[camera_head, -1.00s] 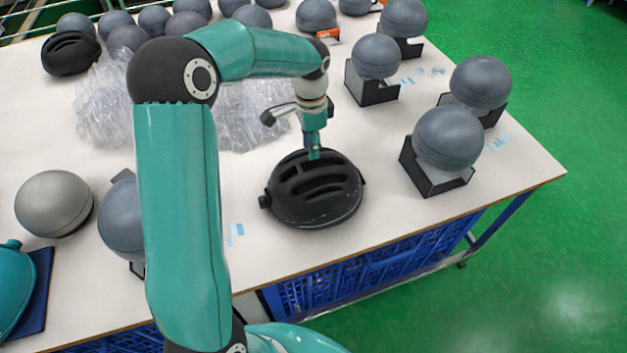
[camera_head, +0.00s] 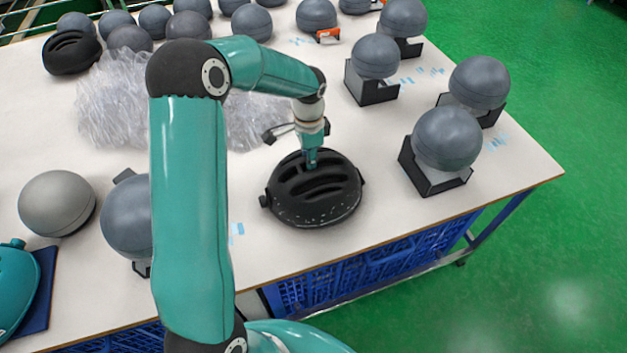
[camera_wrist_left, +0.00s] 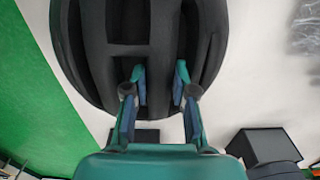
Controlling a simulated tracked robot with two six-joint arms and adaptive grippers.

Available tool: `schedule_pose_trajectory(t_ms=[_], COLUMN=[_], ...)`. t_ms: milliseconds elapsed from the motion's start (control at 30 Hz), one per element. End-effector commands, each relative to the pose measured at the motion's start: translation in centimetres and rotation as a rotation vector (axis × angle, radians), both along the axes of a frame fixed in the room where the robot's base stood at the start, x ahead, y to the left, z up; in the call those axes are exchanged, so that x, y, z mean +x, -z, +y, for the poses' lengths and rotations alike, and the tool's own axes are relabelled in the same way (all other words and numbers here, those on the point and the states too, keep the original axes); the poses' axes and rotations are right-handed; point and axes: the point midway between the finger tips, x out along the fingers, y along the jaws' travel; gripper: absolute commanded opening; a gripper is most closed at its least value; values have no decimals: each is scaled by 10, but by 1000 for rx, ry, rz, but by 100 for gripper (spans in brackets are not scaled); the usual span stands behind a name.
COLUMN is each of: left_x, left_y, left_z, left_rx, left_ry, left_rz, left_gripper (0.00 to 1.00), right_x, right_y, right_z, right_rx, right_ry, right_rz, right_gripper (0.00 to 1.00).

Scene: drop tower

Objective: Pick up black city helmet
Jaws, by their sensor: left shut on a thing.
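The black city helmet (camera_head: 314,190) is a vented black shell at the middle of the white table in the head view. It fills the top of the left wrist view (camera_wrist_left: 95,45). My left gripper (camera_head: 311,165) comes down from above onto the helmet's top. In the left wrist view its two fingers (camera_wrist_left: 160,88) reach into the vents and are shut on a rib between them. In the head view the helmet appears to rest on or very close to the table; I cannot tell which. My right gripper is not in view.
Grey ball-shaped headforms on black stands, such as the near one (camera_head: 446,138), stand to the right. A grey ball (camera_head: 57,203) lies at left. Clear plastic wrap (camera_head: 112,105) and another black helmet (camera_head: 71,52) are behind. The table's front edge is near the helmet.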

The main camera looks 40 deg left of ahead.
Motion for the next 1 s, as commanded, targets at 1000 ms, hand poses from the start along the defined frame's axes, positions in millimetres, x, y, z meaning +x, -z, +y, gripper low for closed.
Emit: schedule_pose_trajectory(t_ms=[1000], left_x=[3], left_y=[-87], left_z=[0], left_rx=[3], left_ry=[1], left_rz=[-11], left_gripper=[0], right_x=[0], right_y=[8], right_z=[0], right_rx=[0], right_ry=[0], right_rz=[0], right_gripper=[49])
